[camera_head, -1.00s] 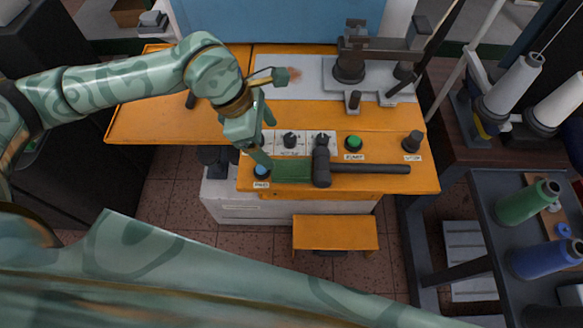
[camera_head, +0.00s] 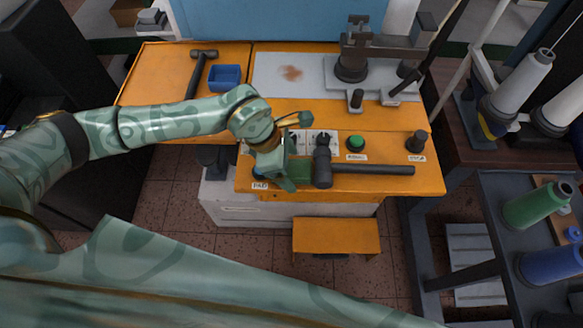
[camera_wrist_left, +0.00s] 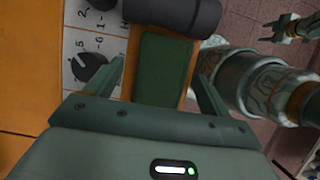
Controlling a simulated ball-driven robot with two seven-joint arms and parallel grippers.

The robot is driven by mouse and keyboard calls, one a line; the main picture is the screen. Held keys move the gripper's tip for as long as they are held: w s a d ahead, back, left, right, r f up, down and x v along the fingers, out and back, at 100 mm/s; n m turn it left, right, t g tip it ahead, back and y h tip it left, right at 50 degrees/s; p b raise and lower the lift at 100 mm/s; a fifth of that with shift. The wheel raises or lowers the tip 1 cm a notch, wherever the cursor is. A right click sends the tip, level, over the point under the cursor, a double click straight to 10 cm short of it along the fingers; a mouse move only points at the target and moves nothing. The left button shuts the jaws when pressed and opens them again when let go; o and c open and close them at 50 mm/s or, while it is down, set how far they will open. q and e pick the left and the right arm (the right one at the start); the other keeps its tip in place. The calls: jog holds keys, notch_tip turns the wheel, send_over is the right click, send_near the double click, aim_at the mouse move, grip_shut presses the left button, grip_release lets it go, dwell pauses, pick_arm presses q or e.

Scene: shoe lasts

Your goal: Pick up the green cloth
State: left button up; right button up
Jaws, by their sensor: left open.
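The green cloth (camera_head: 302,171) lies on the front strip of the orange worktop, left of a dark hammer head. My left gripper (camera_head: 288,180) is over its left part and hides some of it. In the left wrist view the cloth (camera_wrist_left: 162,70) is a flat dark green patch between the two spread fingers of my left gripper (camera_wrist_left: 158,88). The fingers are open, one on each side, and hold nothing. What looks like my right gripper (camera_wrist_left: 285,28) is small at the top right of the wrist view; its jaw state is unclear.
The dark hammer (camera_head: 370,169) lies just right of the cloth, its handle pointing right. Knobs and a green button (camera_head: 355,144) stand behind it. A blue bin (camera_head: 224,77) and another hammer (camera_head: 196,75) are at the back left. A black press (camera_head: 352,65) is behind.

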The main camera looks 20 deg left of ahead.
aim_at(299, 169)
pick_arm(q)
jog(key=shift+f, duration=0.15)
jog(key=c, duration=1.1)
jog(key=shift+o, duration=0.2)
notch_tip(299, 169, up, 4)
jog(key=shift+s+r+p, duration=0.1)
jog(key=shift+p, duration=0.45)
jog(key=s+d+r+p, duration=0.2)
jog(key=s+d+r, duration=0.3)
jog(key=s+r, duration=0.4)
jog(key=s, duration=0.3)
jog(key=shift+s+d, duration=0.2)
jog(key=shift+s, duration=0.15)
jog(key=shift+r, duration=0.1)
jog(key=shift+o, duration=0.8)
jog(key=shift+c, duration=0.4)
